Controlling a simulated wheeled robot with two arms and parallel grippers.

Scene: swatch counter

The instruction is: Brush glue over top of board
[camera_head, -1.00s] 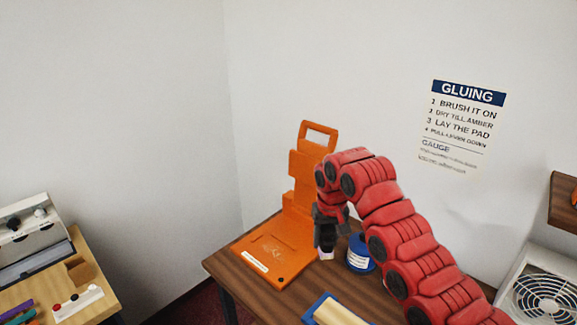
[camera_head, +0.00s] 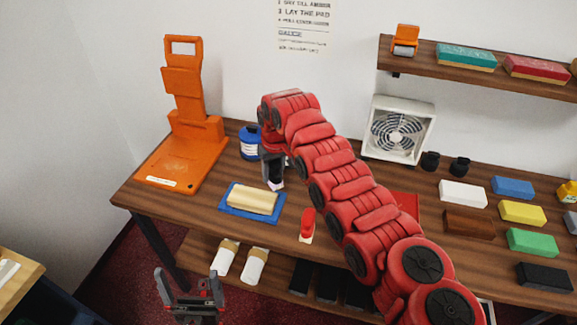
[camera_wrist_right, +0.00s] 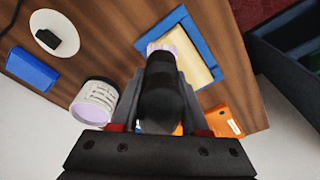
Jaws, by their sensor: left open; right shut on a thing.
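My right gripper (camera_head: 273,168) is shut on a brush (camera_wrist_right: 163,90) with a dark handle. Its pale, lavender-tinted tip points down and shows in the head view (camera_head: 278,184). The cream board (camera_head: 253,199) lies on a blue tray (camera_head: 226,208); the brush tip is near its back right corner in the head view. Whether it touches the board I cannot tell. My left gripper (camera_head: 190,300) is open and empty, in front of the counter.
An orange press (camera_head: 190,130) stands at the counter's left end. A small red-topped item (camera_head: 307,226) lies right of the tray. A fan (camera_head: 398,130) and several coloured blocks stand further right. White rolls (camera_head: 225,258) lie on the shelf below.

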